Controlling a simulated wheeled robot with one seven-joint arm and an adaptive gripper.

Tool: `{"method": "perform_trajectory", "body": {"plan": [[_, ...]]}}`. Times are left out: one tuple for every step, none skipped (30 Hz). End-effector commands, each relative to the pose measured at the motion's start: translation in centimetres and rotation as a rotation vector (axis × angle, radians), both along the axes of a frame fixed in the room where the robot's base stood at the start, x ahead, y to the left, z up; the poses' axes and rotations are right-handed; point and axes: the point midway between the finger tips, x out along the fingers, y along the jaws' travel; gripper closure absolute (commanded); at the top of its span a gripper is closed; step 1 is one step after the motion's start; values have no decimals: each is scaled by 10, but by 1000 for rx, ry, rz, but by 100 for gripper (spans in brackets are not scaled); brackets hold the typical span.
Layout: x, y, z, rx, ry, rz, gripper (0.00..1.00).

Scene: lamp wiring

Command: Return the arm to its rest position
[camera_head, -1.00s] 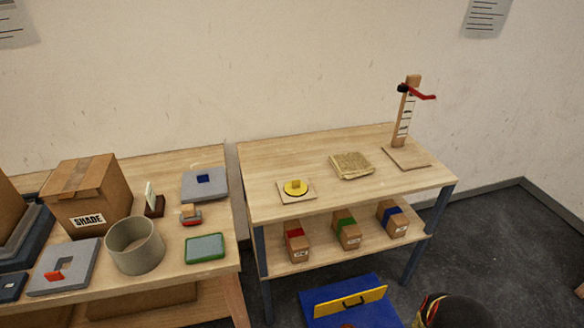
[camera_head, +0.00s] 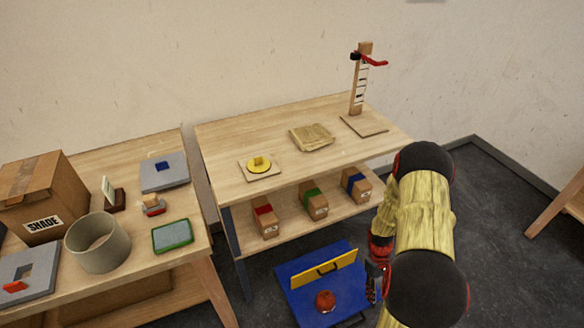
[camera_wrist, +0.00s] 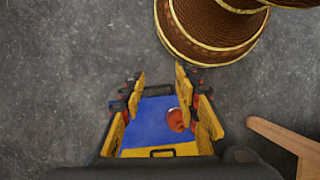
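My arm is raised at the right of the head view, with its yellow links and black joints bent. My gripper (camera_head: 375,278) hangs low beside the right edge of a blue tray (camera_head: 292,292), partly hidden by the arm. In the wrist view my gripper (camera_wrist: 160,77) has its two yellow-and-black fingers apart, with nothing between them. The red object (camera_head: 325,301) lies in the tray in the head view.
A wooden table (camera_head: 225,187) with a lower shelf stands behind the tray. A wooden leg (camera_wrist: 285,137) is at right in the wrist view. Grey floor is open at right.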

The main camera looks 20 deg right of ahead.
Motion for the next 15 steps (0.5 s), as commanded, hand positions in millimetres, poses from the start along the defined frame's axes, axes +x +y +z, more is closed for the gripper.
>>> {"method": "perform_trajectory", "body": {"plan": [[11,5,31,-24,-11,-28,68],[15,9,47,-36,-15,-48,68],[20,15,69,-50,-21,-75,68],[24,20,85,-60,-27,-92,68],[27,25,100,-70,-33,-111,68],[31,33,121,-83,-42,-131,68],[33,39,136,-91,-49,-148,68],[35,46,151,-98,-59,-162,68],[37,54,170,-108,-71,-179,68],[38,61,184,-113,-83,-192,68],[39,68,197,-120,-95,-202,68],[39,78,215,-126,-109,-217,68],[40,86,228,-130,-124,-226,68],[39,93,241,-134,-135,-233,68],[38,103,257,-137,-155,-243,68]]}}
